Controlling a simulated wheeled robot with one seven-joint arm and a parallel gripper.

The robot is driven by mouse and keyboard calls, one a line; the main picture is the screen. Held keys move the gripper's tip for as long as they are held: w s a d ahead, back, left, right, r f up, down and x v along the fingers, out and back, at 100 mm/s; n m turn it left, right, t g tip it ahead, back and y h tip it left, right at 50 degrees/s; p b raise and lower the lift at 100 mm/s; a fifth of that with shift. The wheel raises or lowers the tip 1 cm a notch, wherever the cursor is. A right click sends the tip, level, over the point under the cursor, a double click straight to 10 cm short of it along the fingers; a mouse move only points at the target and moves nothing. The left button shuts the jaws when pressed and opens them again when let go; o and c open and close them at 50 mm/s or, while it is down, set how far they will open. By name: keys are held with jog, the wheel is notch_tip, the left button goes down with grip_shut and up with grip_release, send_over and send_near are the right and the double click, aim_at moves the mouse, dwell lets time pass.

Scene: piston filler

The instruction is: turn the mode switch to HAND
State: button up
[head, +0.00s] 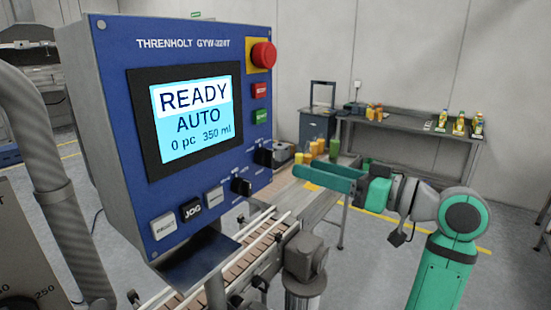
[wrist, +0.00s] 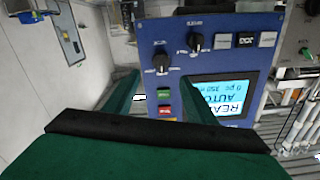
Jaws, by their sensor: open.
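The blue control panel (head: 215,100) carries two black rotary knobs: an upper right knob (head: 263,157) and a lower left knob (head: 241,186). They also show in the wrist view, the upper right one (wrist: 160,63) and the lower left one (wrist: 195,41). Their labels are too small to read, so I cannot tell which is the mode switch. The screen (head: 196,110) reads READY, AUTO, 0 pc, 350 ml. My gripper (head: 312,179) is open and empty, to the right of the panel in the head view. In the wrist view its fingers (wrist: 160,84) point toward the panel, apart from the knobs.
A red emergency button (head: 263,54) sits above a red button (head: 259,90) and a green button (head: 260,116). Push buttons including JOG (head: 191,209) line the panel's bottom. A conveyor (head: 260,248) runs below. A bench (head: 430,128) with bottles stands behind.

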aim_at(273, 158)
jog(key=x, duration=1)
jog(key=shift+w+a, duration=0.1)
jog(key=shift+a, duration=0.2)
jog(key=c, duration=1)
